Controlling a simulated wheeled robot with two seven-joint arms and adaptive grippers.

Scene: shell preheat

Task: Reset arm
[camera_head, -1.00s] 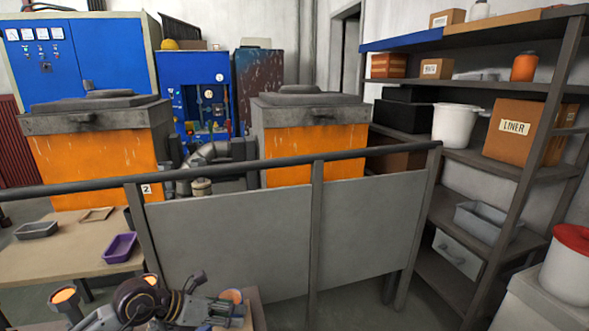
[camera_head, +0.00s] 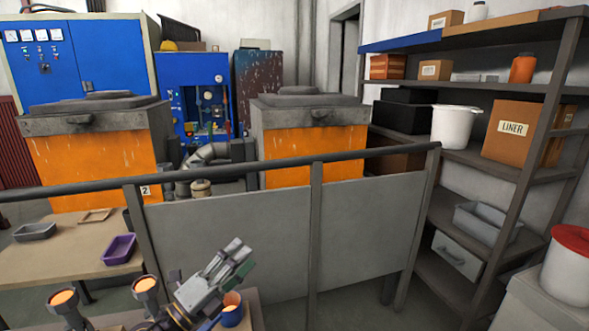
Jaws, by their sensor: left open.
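My left gripper (camera_head: 238,258) is in the lower middle of the head view, pointing up and to the right. It is open, with nothing seen between its fingers. It appears close to a blue-sided cup (camera_head: 232,318) with an orange inside, at the bottom edge. Two dark cups with glowing orange tops, one at the far left (camera_head: 64,302) and one nearer my arm (camera_head: 146,290), stand to the left of the gripper. My right gripper is out of view.
A grey railing with panels (camera_head: 230,245) stands behind the gripper. A wooden table (camera_head: 60,260) at left holds a purple tray (camera_head: 119,249) and a grey tray (camera_head: 35,231). Orange furnaces (camera_head: 95,165) are beyond. Shelves (camera_head: 470,155) fill the right.

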